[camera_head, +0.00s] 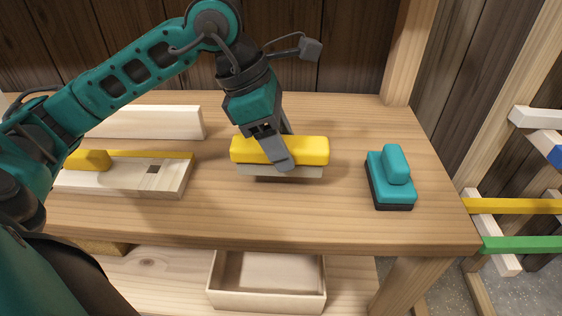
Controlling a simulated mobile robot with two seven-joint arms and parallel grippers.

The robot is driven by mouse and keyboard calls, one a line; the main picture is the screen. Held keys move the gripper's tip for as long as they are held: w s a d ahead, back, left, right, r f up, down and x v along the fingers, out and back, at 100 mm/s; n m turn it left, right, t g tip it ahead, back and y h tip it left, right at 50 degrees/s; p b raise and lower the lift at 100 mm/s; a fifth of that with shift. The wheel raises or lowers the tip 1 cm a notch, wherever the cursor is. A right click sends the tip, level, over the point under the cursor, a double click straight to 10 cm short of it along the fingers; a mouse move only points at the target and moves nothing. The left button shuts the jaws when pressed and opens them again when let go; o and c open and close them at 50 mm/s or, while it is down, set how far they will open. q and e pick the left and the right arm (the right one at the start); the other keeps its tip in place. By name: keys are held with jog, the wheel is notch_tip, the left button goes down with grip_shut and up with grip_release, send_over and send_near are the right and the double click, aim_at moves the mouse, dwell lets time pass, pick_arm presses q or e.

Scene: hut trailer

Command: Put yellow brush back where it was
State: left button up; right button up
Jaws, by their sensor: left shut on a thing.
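The yellow brush (308,150) has a long yellow body with a pale underside. It is at the middle of the wooden workbench top (320,215), lying crosswise in the picture. My left gripper (279,150) is shut on the yellow brush from above, with one finger in front of its near side. The far finger is mostly hidden behind the brush. The brush seems to be at or just above the bench top; I cannot tell if it touches. My right gripper is not in view.
A teal brush-like block (393,180) with a dark base stands to the right. At the left are a pale wooden board (150,122) and a wooden piece with yellow parts (120,180). An open box (268,298) is on the shelf below. The bench's front middle is clear.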

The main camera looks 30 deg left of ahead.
pick_arm(q)
notch_tip(320, 180, down, 4)
jog(key=shift+r+b, duration=0.25)
jog(key=shift+b, duration=0.15)
jog(key=shift+f, duration=0.15)
jog(key=o, duration=0.9)
jog(key=shift+o, duration=0.5)
